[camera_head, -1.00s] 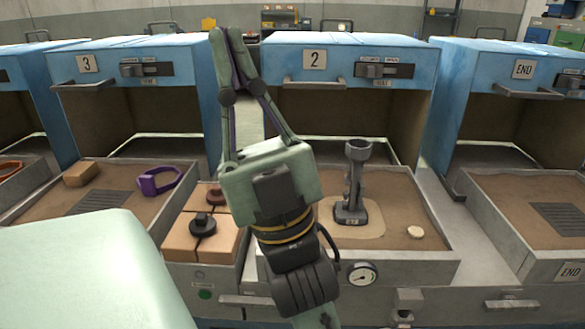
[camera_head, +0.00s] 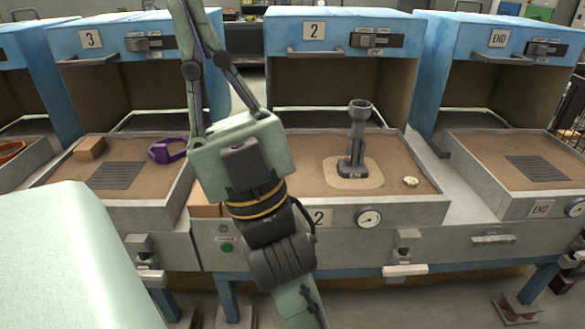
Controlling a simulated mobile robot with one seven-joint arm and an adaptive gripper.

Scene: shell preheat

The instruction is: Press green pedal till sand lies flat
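The bay marked 2 has a shallow tray (camera_head: 424,210) of brown sand (camera_head: 312,165). A grey metal fixture (camera_head: 358,145) stands upright in it on a paler, flat-looking patch (camera_head: 342,182). A small pale disc (camera_head: 411,182) lies to its right. A round green button or light (camera_head: 227,247) is on the front of bay 2. I see no clearly green pedal; the floor under bay 2 is partly hidden by my arm. My gripper (camera_head: 187,8) points up in front of bay 2's left side, touching nothing visible. Its long fingers lie close together, their tips at the picture's top edge.
Bay 3's tray holds a tan block (camera_head: 89,148) and a purple ring-like piece (camera_head: 167,150). The END tray (camera_head: 500,212) is on the right. Handles and blue legs line the front.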

